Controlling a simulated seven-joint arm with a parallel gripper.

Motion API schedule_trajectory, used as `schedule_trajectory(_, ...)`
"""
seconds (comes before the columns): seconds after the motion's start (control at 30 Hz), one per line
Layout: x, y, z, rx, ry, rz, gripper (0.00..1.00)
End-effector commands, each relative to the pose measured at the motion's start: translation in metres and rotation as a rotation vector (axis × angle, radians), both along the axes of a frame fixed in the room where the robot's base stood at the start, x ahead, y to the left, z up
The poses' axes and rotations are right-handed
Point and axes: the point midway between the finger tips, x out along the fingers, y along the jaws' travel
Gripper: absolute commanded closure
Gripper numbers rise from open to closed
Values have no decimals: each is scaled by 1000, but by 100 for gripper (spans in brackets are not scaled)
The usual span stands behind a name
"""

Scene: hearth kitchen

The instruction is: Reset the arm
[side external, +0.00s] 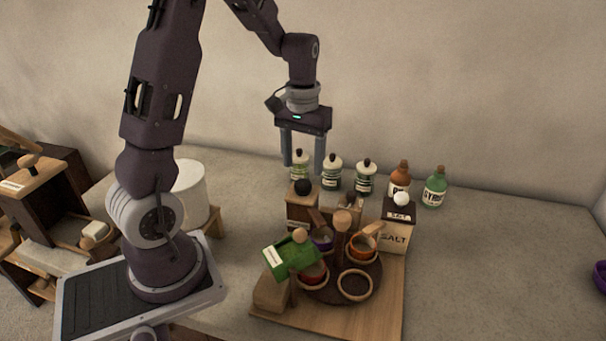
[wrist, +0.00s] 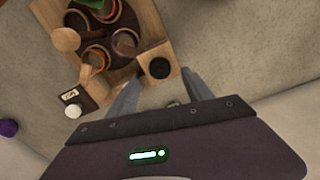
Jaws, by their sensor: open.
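My gripper (side external: 303,163) hangs with its fingers pointing down above the back of the counter, just in front of the row of jars. Its two fingers are spread apart with nothing between them. In the wrist view my gripper (wrist: 152,92) shows its fingers on either side of a wooden box with a black knob (wrist: 159,68). That box also stands below the gripper in the side view (side external: 298,211). I cannot tell the exact height of the fingers above it.
A round rack (side external: 316,294) of small bowls stands on a wooden board (side external: 390,318), with a green lidded piece (side external: 291,257) at its left. A salt box (side external: 394,237), several jars (side external: 332,175) and bottles (side external: 434,190) stand close by. The right counter is mostly clear.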

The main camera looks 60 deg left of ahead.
Motion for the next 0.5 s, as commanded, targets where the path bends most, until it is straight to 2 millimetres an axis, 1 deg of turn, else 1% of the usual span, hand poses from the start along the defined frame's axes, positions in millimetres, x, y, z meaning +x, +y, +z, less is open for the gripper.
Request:
schedule_trajectory(0.03, 1, 0, 9, 2, -5, -1, 41)
schedule_trajectory(0.13, 1, 0, 19, 0, -2, -1, 41)
schedule_trajectory(0.23, 0, 0, 22, -1, -1, 0, 41)
schedule_trajectory(0.43, 0, -1, 22, 0, -1, -1, 41)
schedule_trajectory(0.47, 0, -3, 24, 0, -6, -6, 41)
schedule_trajectory(0.5, -2, -10, 31, 1, -21, -21, 41)
